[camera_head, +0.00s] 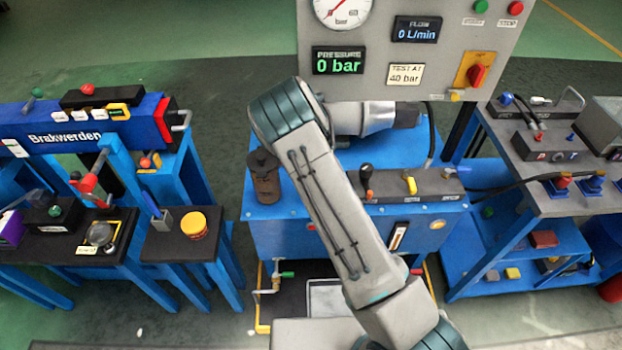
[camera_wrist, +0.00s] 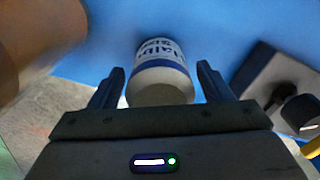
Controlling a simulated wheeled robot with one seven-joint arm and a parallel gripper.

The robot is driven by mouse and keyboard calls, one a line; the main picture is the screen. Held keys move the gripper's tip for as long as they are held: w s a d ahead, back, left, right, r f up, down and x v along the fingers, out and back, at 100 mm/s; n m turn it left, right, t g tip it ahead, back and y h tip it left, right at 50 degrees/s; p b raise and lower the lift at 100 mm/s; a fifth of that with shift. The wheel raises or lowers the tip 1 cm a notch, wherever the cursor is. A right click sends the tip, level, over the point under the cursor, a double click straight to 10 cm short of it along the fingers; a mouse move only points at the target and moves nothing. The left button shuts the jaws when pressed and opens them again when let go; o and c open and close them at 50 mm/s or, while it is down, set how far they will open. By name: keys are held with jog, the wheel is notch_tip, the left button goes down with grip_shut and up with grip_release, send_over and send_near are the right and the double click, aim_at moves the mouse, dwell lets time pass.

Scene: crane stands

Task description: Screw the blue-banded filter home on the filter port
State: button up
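The filter (camera_wrist: 160,82) is a pale, rounded cylinder with a blue band and dark lettering. In the wrist view it shows between the two fingers of my gripper (camera_wrist: 161,72), its near end toward the palm. Narrow strips of blue background show between the filter and each finger, so my gripper looks open and not touching it. In the head view my arm hides the gripper and the filter. I cannot make out the filter port in either view.
A blue bench (camera_head: 271,236) stands under a gauge panel (camera_head: 440,62). A brown cylinder (camera_head: 265,176) stands at its left; a blurred brown shape (camera_wrist: 38,38) shows close by in the wrist view. A dark knob (camera_wrist: 298,112) is at right. Side benches flank the bench.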

jog(key=shift+c, duration=0.8)
